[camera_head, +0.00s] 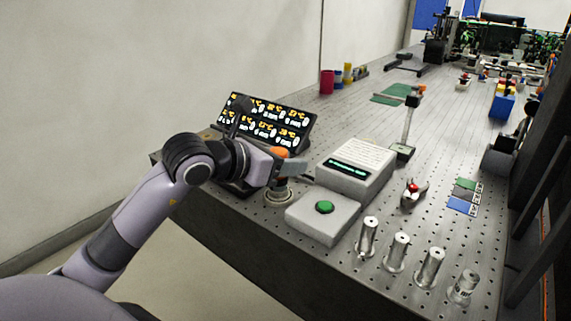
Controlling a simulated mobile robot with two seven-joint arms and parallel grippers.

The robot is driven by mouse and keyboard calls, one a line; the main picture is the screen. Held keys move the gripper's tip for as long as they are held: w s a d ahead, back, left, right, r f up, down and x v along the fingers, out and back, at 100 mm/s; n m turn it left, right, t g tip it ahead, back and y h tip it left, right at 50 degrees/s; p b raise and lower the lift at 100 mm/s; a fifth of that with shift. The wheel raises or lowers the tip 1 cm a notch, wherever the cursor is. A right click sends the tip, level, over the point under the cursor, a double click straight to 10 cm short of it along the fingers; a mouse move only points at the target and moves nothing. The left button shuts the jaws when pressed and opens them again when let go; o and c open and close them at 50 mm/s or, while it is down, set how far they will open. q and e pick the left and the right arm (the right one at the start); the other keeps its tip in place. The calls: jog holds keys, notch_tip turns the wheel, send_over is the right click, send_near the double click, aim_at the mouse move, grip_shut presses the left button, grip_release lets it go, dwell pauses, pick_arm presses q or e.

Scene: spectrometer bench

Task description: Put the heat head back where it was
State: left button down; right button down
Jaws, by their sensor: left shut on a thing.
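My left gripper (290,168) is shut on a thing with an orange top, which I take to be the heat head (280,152). The fingers hide its middle part. Below the fingers is a pale round base or ring (278,198) on the bench. I cannot tell whether the held thing touches this ring or hangs just above it. My right gripper is not in view.
A display panel (262,125) with yellow digits stands behind the gripper. Right of it are a grey box with a green button (323,207), a stand with a pole (406,125), and several metal cylinders (397,252). The perforated bench (335,130) has free room farther back.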

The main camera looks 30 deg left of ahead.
pick_arm(q)
jog(key=shift+f, duration=0.15)
jog(key=shift+f+b, duration=0.2)
jog(key=shift+b, duration=0.1)
jog(key=c, duration=0.7)
grip_release()
jog(key=shift+o, duration=0.3)
jog(key=shift+r, duration=0.1)
